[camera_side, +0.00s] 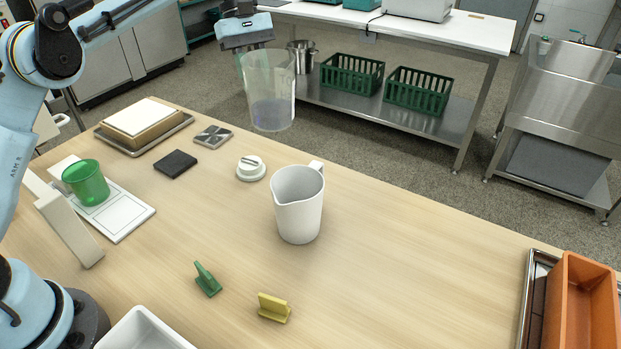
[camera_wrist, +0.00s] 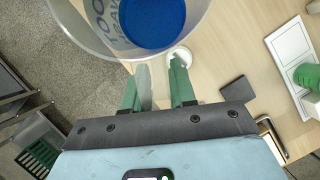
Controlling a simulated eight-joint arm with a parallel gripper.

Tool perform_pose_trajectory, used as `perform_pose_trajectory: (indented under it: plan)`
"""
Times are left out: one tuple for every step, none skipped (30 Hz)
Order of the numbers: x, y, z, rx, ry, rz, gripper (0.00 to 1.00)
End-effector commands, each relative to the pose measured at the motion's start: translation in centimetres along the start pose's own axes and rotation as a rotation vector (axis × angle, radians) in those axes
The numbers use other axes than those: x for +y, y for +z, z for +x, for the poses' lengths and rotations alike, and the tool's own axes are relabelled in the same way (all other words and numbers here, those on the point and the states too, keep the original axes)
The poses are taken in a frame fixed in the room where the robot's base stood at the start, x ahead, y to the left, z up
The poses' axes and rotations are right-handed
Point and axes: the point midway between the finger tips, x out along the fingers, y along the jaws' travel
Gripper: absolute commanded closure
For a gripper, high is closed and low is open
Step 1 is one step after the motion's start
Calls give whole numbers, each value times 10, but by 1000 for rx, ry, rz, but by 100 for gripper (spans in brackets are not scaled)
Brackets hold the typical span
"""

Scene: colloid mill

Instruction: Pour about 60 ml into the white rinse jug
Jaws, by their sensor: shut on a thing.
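A white rinse jug (camera_side: 298,207) stands upright on the wooden bench, its spout to the left and handle at the back right. My gripper (camera_side: 246,40) is shut on a clear beaker (camera_side: 266,75) and holds it in the air, above and behind the jug in the side view. The beaker looks nearly upright, with bluish liquid low inside. In the wrist view, the beaker (camera_wrist: 88,35) shows blue liquid (camera_wrist: 152,20) and printed letters on its wall. The green fingers of my gripper (camera_wrist: 157,85) reach toward its wall; their contact is not clear.
A green cup (camera_side: 86,182) stands on a white panel at left. A white round knob-topped piece (camera_side: 251,168), a black pad (camera_side: 175,164) and green and yellow clips (camera_side: 274,307) lie around the jug. An orange bin (camera_side: 580,305) is at right. The bench right of the jug is clear.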

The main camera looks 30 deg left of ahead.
Motion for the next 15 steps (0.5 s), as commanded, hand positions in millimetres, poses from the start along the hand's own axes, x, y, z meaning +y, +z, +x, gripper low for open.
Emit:
perform_pose_trajectory:
  plan:
    - [-4, -7, -2, -1, 0, 0, 100]
    - [-5, -10, -3, -1, -1, 1, 100]
    - [-8, -15, -4, -1, -2, 4, 100]
    - [-9, -18, -5, -1, -3, 5, 100]
    - [-11, -21, -6, -1, -3, 6, 100]
    - [-13, -25, -7, -1, -4, 8, 100]
    - [-14, -27, -8, -1, -4, 10, 100]
    - [-16, -30, -9, -1, -4, 11, 100]
    - [-15, -30, -5, -1, -5, 13, 100]
    - [-15, -31, -3, -1, -5, 13, 100]
    - [-15, -32, 0, -1, -5, 13, 100]
    - [-14, -33, 2, -1, -5, 13, 100]
    - [-14, -34, 5, -1, -5, 13, 100]
    - [-14, -35, 7, -1, -5, 13, 100]
    - [-14, -36, 10, -1, -5, 13, 100]
